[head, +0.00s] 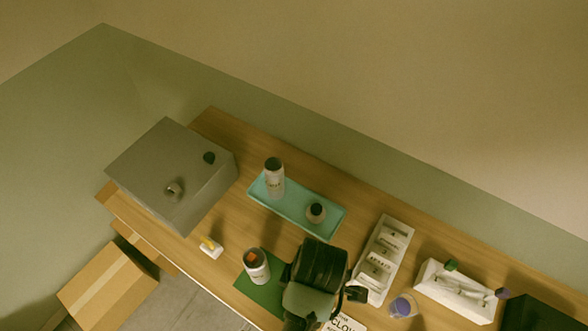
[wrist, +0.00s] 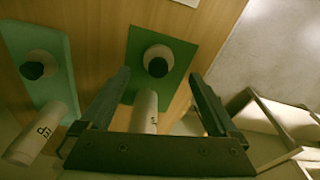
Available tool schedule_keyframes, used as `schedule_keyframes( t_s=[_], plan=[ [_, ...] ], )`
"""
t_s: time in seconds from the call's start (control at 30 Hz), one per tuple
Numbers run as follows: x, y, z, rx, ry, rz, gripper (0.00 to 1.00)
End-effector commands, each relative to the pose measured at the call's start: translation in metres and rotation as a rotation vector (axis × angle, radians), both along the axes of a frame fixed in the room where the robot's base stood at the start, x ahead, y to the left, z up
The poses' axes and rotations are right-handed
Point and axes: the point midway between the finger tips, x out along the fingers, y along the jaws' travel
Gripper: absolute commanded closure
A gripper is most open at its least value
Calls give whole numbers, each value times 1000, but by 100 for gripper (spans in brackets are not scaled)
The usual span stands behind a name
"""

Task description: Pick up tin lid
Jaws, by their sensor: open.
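My gripper (wrist: 160,74) is open and empty, with its fingers spread above the dark green mat (wrist: 180,57). Between and beyond the fingertips stands a round pale container with a dark top (wrist: 157,53). A white cylinder (wrist: 146,108) stands on the mat closer to the gripper base, partly hidden by it. In the head view a white labelled tin (head: 257,271) with an orange-brown top (head: 253,255) stands on the mat; my arm hides the mat's right part. I cannot tell for certain which piece is the tin lid.
A grey box (head: 150,165) stands left. A white slotted rack (head: 383,258), a purple-filled cup (head: 402,306) and a white holder (head: 455,290) stand right. A small yellow-white item (head: 211,247) lies near the front edge.

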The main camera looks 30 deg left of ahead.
Motion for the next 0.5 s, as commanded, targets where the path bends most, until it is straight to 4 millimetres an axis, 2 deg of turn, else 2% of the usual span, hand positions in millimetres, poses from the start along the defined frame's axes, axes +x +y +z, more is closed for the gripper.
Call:
schedule_keyframes(
  t_s=[0.3, 0.5],
  plan=[
    [0, 7, -39, -1, 3, -1, 4],
    [0, 8, -49, 0, 0, 0, 4]
  ],
)
